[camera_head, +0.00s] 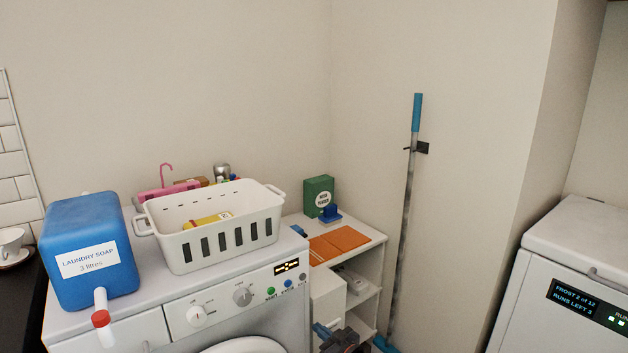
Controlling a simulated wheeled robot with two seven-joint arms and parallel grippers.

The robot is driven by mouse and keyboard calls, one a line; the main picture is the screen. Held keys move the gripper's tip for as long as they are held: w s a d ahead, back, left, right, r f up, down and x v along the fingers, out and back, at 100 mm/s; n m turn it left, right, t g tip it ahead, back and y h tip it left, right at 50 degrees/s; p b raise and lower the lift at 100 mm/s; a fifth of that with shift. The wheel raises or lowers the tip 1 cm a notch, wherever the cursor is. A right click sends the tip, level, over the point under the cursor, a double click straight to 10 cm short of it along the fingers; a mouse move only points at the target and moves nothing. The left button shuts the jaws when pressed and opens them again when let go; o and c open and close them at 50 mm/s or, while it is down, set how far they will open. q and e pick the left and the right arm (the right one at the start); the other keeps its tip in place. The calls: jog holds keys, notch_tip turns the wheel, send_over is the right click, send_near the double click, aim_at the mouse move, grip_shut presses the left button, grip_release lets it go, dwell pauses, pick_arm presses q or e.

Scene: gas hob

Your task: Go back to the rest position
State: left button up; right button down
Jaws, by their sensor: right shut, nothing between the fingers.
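What shows of my right gripper (322,330) is at the bottom edge, in front of the low white shelf and right of the washing machine. It is a dark body with a blue-grey end pointing left. It is shut and empty, and most of it is cut off by the frame. It appears apart from the things on the shelf top. My left gripper is not in view.
A washing machine (160,345) bears a blue laundry soap container (90,230) and a white basket (195,250). The shelf (375,240) holds a green box (319,190) and orange cloths (345,238). A blue-handled pole (410,175) hangs on the wall. A white appliance (575,240) stands right.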

jog(key=s+a+r+g+h+p, duration=0.2)
jog(key=s+g+p, duration=0.55)
jog(key=s, duration=1.45)
pick_arm(q)
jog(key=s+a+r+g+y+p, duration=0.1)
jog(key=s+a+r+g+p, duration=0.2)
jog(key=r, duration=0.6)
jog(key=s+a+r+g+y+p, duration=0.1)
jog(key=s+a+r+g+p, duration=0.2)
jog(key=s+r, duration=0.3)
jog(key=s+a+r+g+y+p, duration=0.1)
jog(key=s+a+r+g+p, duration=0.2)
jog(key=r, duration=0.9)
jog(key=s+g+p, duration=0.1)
jog(key=p, duration=0.1)
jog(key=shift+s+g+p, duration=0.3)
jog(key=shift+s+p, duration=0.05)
pick_arm(e)
jog(key=s+d+r+m+g+h, duration=0.1)
jog(key=s+d, duration=0.3)
jog(key=s, duration=0.5)
jog(key=s+d+r+m+g+h, duration=0.1)
jog(key=s+d+r+m+h, duration=0.2)
jog(key=s, duration=0.6)
jog(key=s+d+r+m+g+h, duration=0.1)
jog(key=s+d+r+h, duration=0.2)
jog(key=s+d, duration=0.4)
jog(key=shift+s+r+m+g, duration=0.4)
jog(key=shift+s+r, duration=0.3)
jog(key=shift+s, duration=0.25)
